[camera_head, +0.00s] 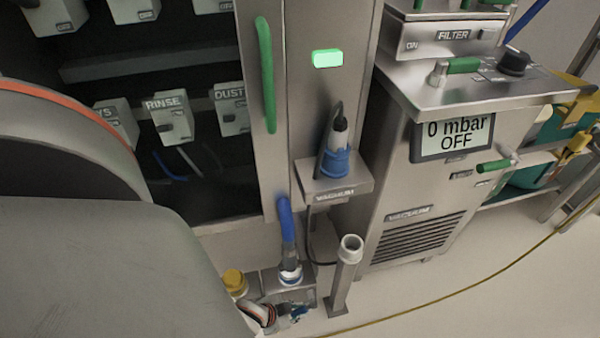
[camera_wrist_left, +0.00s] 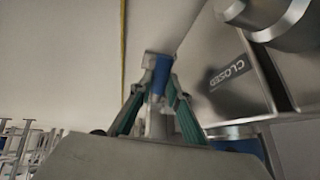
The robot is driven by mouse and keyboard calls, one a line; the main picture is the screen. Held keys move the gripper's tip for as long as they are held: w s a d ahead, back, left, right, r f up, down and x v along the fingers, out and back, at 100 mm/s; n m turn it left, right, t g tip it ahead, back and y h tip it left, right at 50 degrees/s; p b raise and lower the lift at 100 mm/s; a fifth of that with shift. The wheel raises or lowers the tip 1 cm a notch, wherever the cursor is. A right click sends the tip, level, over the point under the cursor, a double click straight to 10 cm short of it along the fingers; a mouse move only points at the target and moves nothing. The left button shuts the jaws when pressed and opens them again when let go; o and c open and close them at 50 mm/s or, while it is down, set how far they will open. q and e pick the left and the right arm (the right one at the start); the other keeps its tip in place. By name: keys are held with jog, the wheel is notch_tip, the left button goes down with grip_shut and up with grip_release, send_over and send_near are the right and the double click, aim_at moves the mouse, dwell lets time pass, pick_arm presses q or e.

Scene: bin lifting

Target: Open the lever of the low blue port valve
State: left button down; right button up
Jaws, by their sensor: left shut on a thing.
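The low blue port valve sits near the floor in the head view, on a metal block (camera_head: 296,275) below a blue hose (camera_head: 286,222) with a clear, white-ringed fitting. My left gripper (camera_head: 285,316) is low beside it, partly hidden by my own grey arm. In the left wrist view the blue lever (camera_wrist_left: 161,74) stands between the green-padded fingers of my left gripper (camera_wrist_left: 158,95), which are shut on it. A metal plate marked CLOSED (camera_wrist_left: 228,73) is just to the right of the lever. My right gripper is in neither view.
A metal post with a round socket (camera_head: 350,246) stands right of the valve. A yellow cap (camera_head: 235,281) is just left of it. A vacuum unit (camera_head: 420,235) reads 0 mbar OFF. A yellow cable (camera_head: 455,291) crosses the clear floor.

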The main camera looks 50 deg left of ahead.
pick_arm(q)
jog(key=shift+s, duration=0.1)
jog(key=c, duration=1.9)
grip_release()
jog(key=v, duration=1.2)
jog(key=shift+d, duration=0.1)
